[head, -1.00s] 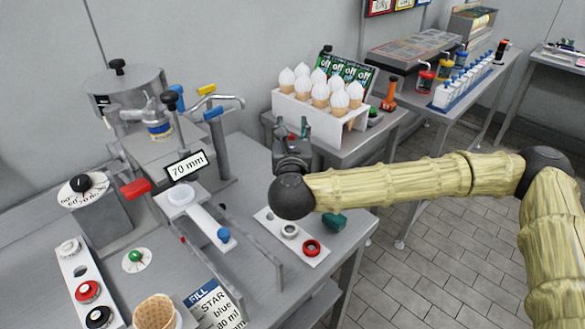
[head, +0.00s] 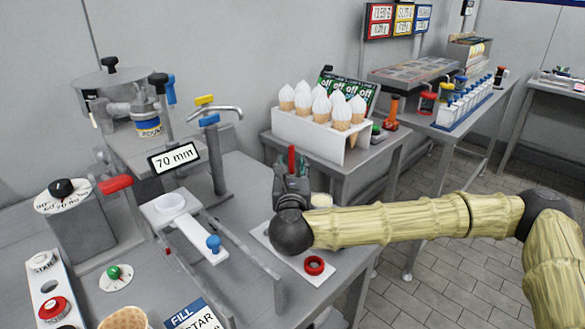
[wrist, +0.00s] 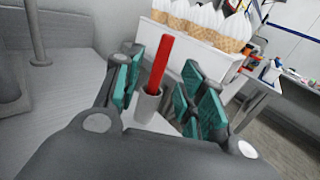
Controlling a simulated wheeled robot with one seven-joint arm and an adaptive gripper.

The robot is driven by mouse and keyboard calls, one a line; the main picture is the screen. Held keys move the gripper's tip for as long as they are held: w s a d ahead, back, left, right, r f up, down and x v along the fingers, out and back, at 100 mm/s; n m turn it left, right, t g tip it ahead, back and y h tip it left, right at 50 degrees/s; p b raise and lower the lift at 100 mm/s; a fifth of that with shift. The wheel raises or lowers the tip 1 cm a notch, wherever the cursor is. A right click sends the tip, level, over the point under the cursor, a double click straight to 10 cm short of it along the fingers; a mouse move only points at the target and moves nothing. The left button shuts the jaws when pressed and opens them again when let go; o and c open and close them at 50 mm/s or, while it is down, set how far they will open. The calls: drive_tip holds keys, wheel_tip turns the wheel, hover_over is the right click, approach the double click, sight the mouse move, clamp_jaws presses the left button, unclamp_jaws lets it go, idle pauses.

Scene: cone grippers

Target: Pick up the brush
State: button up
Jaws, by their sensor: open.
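A red handle (wrist: 160,63), which I take to be the brush, stands slightly tilted in a small grey cup (wrist: 147,104). Its lower end is hidden in the cup. The red handle (head: 291,159) also shows in the head view, just above and behind my gripper (head: 291,178). In the wrist view my gripper (wrist: 163,65) is open, with a teal-padded finger on each side of the handle. There are visible gaps between the handle and both fingers. In the head view my wrist hides the cup.
A white rack of filled cones (head: 318,135) stands just beyond my gripper. A metal machine with a "70 mm" sign (head: 174,158) is to the left. A red ring (head: 314,265) lies on a white plate near the table's right edge. Open floor is at the right.

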sight(292, 159)
drive_tip(key=shift+w+r, duration=0.15)
drive_tip(key=shift+w, duration=1.1)
drive_tip(key=shift+w+r, duration=0.1)
drive_tip(key=shift+w, duration=1.15)
clamp_jaws()
